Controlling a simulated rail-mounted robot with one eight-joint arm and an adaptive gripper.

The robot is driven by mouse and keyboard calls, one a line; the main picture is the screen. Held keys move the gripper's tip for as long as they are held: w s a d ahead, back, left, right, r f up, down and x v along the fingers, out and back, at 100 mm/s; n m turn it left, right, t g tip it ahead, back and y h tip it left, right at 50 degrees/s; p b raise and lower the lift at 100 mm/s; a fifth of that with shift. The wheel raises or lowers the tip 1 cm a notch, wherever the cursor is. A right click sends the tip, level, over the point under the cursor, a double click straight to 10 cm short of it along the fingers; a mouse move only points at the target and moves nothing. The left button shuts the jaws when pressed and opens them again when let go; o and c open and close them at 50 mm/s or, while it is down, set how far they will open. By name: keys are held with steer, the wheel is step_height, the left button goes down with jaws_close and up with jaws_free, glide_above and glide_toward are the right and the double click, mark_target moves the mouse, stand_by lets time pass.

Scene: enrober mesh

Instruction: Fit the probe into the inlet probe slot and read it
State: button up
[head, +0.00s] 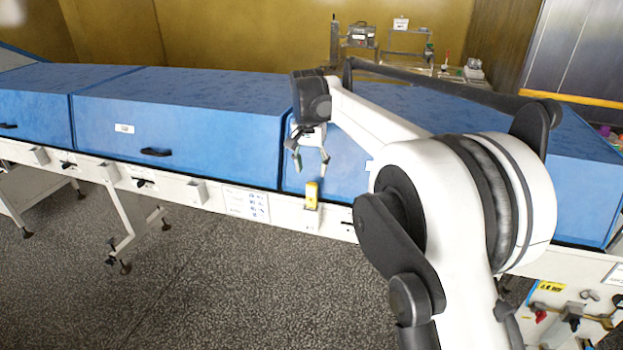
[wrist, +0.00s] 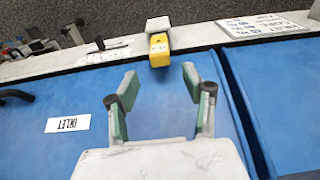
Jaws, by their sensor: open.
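A yellow probe (head: 312,191) stands in a small white holder (head: 311,206) on the white front rail of the machine. It also shows in the wrist view (wrist: 159,46), at top centre, with the white holder (wrist: 158,24) behind it. My gripper (head: 311,160) is open and empty, above and in front of the blue hood near the probe. In the wrist view my gripper (wrist: 160,78) has its green-padded fingers spread apart, with the probe beyond the tips and between their lines. A white label (wrist: 68,124), seemingly reading INLET upside down, is on the blue hood. I cannot make out the slot.
Blue hoods (head: 185,105) run along the machine, one with a dark handle (head: 156,152). The rail (head: 190,190) carries small boxes, knobs and a printed placard (head: 246,203). A bench with equipment (head: 361,36) stands behind. The grey floor (head: 200,290) in front is clear.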

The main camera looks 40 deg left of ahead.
steer(key=shift+r, duration=0.4)
